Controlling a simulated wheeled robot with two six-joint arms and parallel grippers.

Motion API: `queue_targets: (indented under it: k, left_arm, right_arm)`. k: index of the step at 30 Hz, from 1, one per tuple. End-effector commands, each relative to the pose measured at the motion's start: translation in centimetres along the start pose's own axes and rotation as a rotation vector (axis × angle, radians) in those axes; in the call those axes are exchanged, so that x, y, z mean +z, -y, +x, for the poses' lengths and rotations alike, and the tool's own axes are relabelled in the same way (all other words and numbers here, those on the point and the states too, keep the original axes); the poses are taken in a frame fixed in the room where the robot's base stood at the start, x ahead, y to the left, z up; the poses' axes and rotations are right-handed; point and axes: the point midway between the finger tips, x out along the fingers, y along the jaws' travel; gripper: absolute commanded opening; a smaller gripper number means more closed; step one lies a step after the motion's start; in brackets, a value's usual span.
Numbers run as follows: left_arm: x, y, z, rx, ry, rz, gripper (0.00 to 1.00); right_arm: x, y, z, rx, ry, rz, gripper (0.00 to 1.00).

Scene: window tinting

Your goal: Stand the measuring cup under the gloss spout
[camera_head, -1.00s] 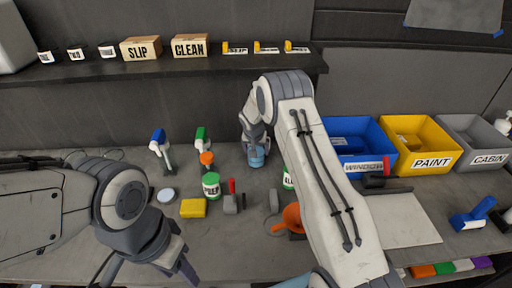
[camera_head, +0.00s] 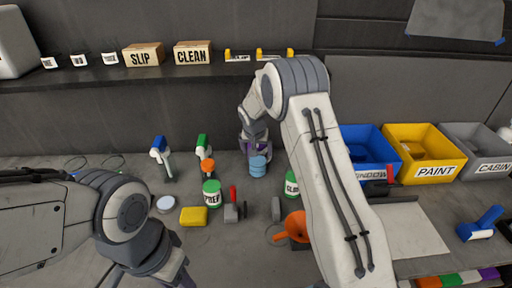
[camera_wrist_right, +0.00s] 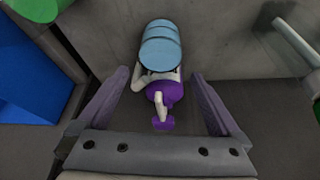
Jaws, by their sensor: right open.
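A blue banded cylinder (camera_head: 258,166) stands at the back of the bench, below my right gripper (camera_head: 254,148). In the right wrist view, the blue cylinder (camera_wrist_right: 161,45) shows with a pale and purple part (camera_wrist_right: 165,93) below it in the picture. My right gripper (camera_wrist_right: 162,95) is open, its fingers on either side of the purple part and apart from it. I cannot tell whether the cylinder is the measuring cup. A green and white container (camera_head: 291,184), its label partly hidden by my right arm, may be the gloss. No spout can be made out. My left gripper (camera_head: 152,276) appears spread at the bottom edge, its tips cut off.
A PREP container (camera_head: 211,193), a yellow block (camera_head: 193,216) and an orange funnel-like thing (camera_head: 296,226) are nearby. Blue-headed (camera_head: 159,146) and green-headed (camera_head: 203,144) bottles stand left. Blue (camera_head: 369,140), yellow (camera_head: 426,147) and grey (camera_head: 477,141) bins stand right. A shelf (camera_head: 100,75) runs above.

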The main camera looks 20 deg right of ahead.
Motion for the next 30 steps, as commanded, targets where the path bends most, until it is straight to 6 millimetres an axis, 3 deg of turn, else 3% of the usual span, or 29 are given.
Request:
queue_targets:
  k: [6, 16, 19, 20, 23, 25, 27, 30]
  left_arm:
    - [0.1, 0.1, 1.1, 0.0, 0.0, 0.001, 0.5]
    - [0.1, 0.1, 1.2, 0.0, 0.0, 0.001, 0.5]
    - [0.1, 0.1, 1.2, 0.0, 0.0, 0.001, 0.5]
    - [0.1, 0.1, 1.2, 0.0, 0.0, 0.001, 0.5]
    - [0.1, 0.1, 1.2, 0.0, 0.0, 0.001, 0.5]
    - [0.1, 0.1, 1.2, 0.0, 0.0, 0.001, 0.5]
    - [0.1, 0.1, 1.2, 0.0, 0.0, 0.001, 0.5]
    - [0.1, 0.1, 1.2, 0.0, 0.0, 0.001, 0.5]
  right_arm:
    - [0.0, 0.1, -3.8, -0.001, -0.002, -0.001, 1.0]
    - [0.3, 0.2, -5.6, -0.002, 0.003, -0.008, 1.0]
    - [1.9, 1.7, -7.5, -0.019, 0.017, -0.06, 1.0]
    - [2.9, 2.3, -8.5, -0.027, 0.025, -0.088, 1.0]
    - [8.3, 4.8, -13.3, -0.068, 0.071, -0.233, 1.0]
    - [13.5, 5.9, -17.1, -0.105, 0.114, -0.368, 1.0]
    - [19.0, 5.9, -20.6, -0.144, 0.159, -0.506, 1.0]
    - [26.4, 4.4, -24.6, -0.198, 0.219, -0.697, 1.0]
